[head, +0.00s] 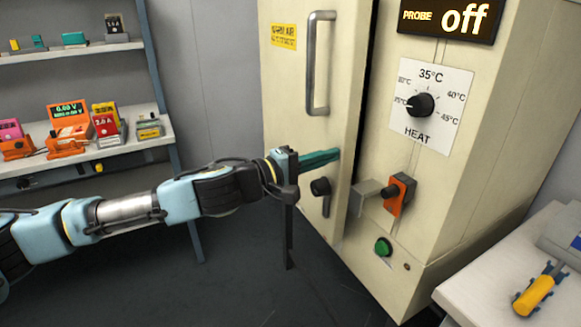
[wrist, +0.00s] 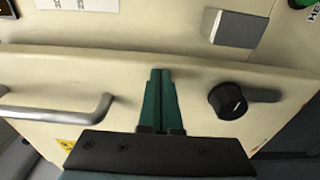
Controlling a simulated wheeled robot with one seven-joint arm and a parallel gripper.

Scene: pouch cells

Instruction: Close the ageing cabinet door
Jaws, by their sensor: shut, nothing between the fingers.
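The cream ageing cabinet (head: 430,185) stands at the right of the head view. Its door (head: 285,110) has a grey bar handle (head: 313,62), a yellow label and a black turn latch (head: 321,187). A dark gap shows between the door's right edge and the cabinet front, so the door stands slightly ajar. My gripper (head: 338,155) is shut and empty, its teal fingers at the door face between handle and latch; I cannot tell if they touch. In the wrist view the fingers (wrist: 158,75) lie over the door (wrist: 75,75), with the latch (wrist: 228,100) to their right.
A grey metal catch (head: 368,192) and an orange-based switch (head: 398,193) are on the cabinet front, above a green button (head: 383,246). The heat dial (head: 419,104) is higher. Shelves (head: 90,150) with instruments stand at left. A bench (head: 490,285) with a yellow-handled tool is at lower right.

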